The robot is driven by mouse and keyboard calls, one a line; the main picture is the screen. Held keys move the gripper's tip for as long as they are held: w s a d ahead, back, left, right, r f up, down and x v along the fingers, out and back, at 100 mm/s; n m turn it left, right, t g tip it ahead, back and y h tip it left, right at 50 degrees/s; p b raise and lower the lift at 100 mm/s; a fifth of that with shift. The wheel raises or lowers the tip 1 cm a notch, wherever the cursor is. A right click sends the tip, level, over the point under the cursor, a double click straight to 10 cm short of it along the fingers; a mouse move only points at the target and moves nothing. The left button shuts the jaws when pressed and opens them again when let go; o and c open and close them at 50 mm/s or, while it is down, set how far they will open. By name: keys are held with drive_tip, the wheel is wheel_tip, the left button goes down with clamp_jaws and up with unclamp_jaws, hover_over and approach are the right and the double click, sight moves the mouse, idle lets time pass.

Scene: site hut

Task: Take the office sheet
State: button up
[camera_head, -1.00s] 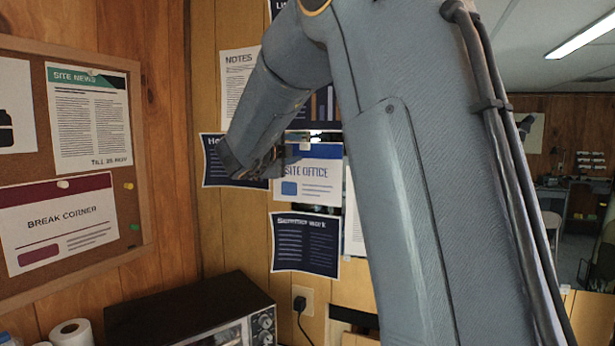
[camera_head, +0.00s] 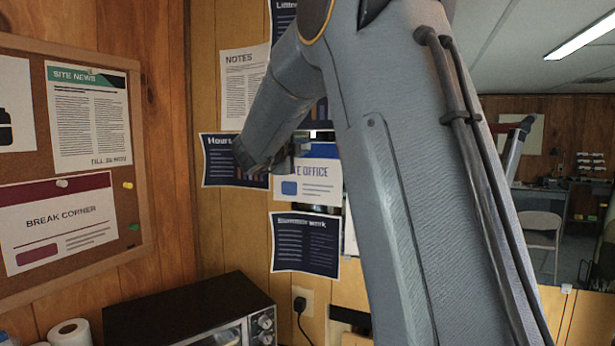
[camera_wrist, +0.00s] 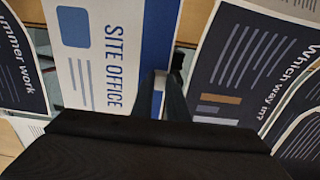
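The office sheet (camera_head: 315,190), white with a blue header band and a blue square, hangs on the wood wall in the head view; its "SITE" lettering is partly covered by my gripper (camera_head: 298,146). In the wrist view the sheet (camera_wrist: 88,85) lies sideways at upper left, its blue band towards the middle. My gripper (camera_wrist: 170,95) is at the band's edge there, its dark fingers close together. I cannot tell whether they are apart, shut, or around the paper.
Dark sheets hang close by: "Hours" (camera_head: 218,165) to the left and "Summer work" (camera_head: 305,245) below. A "Which way in?" sheet (camera_wrist: 235,60) lies right of my gripper in the wrist view. A dark oven (camera_head: 190,305) stands below the wall.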

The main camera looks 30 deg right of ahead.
clamp_jaws()
drive_tip(key=shift+s+a, duration=0.1)
drive_tip(key=shift+v, duration=2.1)
drive_tip(key=shift+s+a+r+p, duration=0.45)
drive_tip(key=shift+s+a+r, duration=0.35)
drive_tip(key=shift+a, duration=0.2)
drive_tip(key=shift+s+a+r+p, duration=0.4)
drive_tip(key=shift+s+a+r, duration=0.35)
drive_tip(key=shift+a, duration=0.25)
